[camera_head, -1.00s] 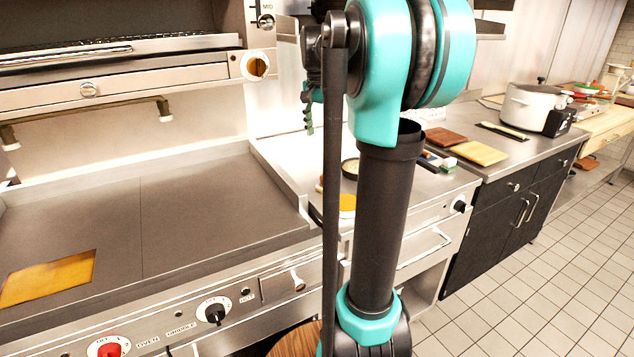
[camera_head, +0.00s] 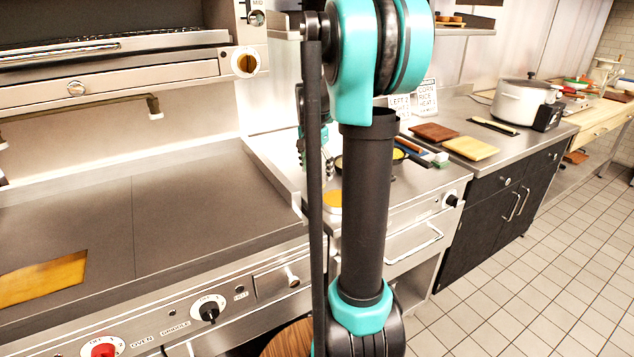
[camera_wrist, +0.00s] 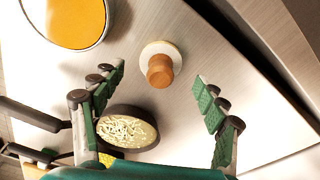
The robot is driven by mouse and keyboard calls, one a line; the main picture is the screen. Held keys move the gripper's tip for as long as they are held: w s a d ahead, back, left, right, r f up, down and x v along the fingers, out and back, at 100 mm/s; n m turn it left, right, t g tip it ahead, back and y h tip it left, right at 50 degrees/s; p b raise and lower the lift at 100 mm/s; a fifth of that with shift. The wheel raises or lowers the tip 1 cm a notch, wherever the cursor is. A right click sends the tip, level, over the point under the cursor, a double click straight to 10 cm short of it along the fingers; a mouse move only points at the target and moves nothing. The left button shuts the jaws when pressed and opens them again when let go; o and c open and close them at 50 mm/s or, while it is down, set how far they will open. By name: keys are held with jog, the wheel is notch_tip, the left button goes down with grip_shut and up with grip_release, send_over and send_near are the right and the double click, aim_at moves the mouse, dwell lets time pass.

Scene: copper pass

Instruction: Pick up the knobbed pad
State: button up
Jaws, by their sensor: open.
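The knobbed pad (camera_wrist: 161,64) shows in the wrist view as a pale round disc with a brown wooden knob. It sits on the steel top, ahead of my gripper (camera_wrist: 158,76) and between the lines of its two green-padded fingers. The fingers are wide apart with nothing between them. In the head view my gripper (camera_head: 325,163) is low over the counter beside the griddle, partly hidden by my arm. I cannot make out the pad in the head view.
A round container of orange content (camera_wrist: 76,22) lies up left of the pad. A pan of pale shreds (camera_wrist: 127,129) is near the left finger. In the head view a raised griddle wall (camera_head: 275,180) stands left of the gripper; cutting boards (camera_head: 470,148) lie to the right.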

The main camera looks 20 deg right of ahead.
aim_at(317, 172)
jog(key=shift+d+f, duration=0.1)
jog(key=shift+f, duration=1.15)
jog(key=c, duration=1.3)
jog(key=shift+r, duration=0.1)
notch_tip(317, 172, up, 20)
jog(key=shift+f, duration=0.1)
jog(key=o, duration=0.7)
jog(key=shift+c, duration=0.2)
jog(key=c, duration=0.5)
